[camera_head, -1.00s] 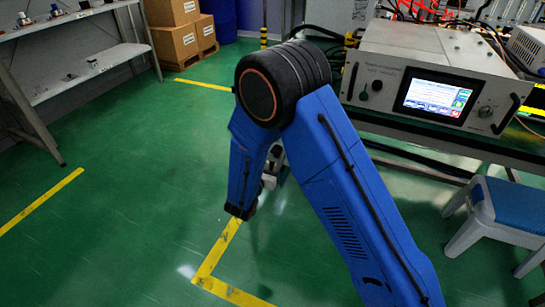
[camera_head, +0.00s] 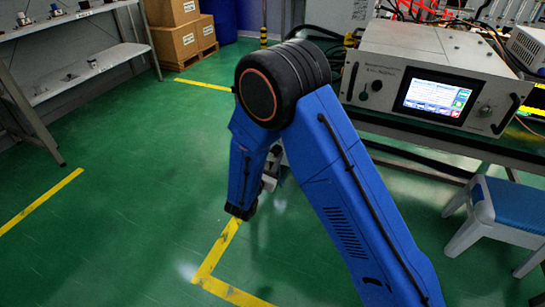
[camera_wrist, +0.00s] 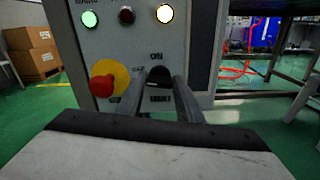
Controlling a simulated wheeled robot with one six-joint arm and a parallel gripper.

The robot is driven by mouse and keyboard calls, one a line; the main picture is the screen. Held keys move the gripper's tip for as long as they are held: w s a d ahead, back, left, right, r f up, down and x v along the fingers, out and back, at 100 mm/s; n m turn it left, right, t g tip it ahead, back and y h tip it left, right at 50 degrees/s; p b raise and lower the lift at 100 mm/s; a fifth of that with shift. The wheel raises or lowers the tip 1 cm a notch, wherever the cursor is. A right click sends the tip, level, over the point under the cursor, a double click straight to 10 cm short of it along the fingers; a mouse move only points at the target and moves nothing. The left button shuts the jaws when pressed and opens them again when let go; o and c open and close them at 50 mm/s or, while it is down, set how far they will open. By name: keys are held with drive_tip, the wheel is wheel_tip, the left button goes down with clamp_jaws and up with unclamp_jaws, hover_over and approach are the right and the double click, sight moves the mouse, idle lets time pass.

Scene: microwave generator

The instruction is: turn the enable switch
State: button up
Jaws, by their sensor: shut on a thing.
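The enable switch (camera_wrist: 159,77) is a black rotary knob low on a grey panel in the wrist view. "ON" is printed above it and "OFF" to its left; the label below is partly hidden. My gripper (camera_wrist: 160,92) reaches to the panel with one finger on each side of the knob and is shut on it. The knob's exact angle is hard to tell. In the head view my gripper is mostly hidden behind my blue arm, and the switch does not show.
A red mushroom button (camera_wrist: 103,85) on a yellow disc sits just left of the switch. Green (camera_wrist: 89,18), red (camera_wrist: 126,15) and white (camera_wrist: 165,13) lamps are above. A bench instrument (camera_head: 435,75) and a blue stool (camera_head: 510,210) stand at right. Cardboard boxes (camera_head: 175,42) stand behind.

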drive_tip(key=m, duration=0.6)
drive_tip(key=shift+d, duration=0.1)
drive_tip(key=m, duration=0.6)
drive_tip(key=shift+s+d+f+m, duration=0.1)
drive_tip(key=shift+f+m, duration=0.1)
drive_tip(key=shift+m, duration=0.2)
drive_tip(key=o, duration=1.1)
drive_tip(key=v, duration=1.7)
drive_tip(key=shift+s, duration=0.2)
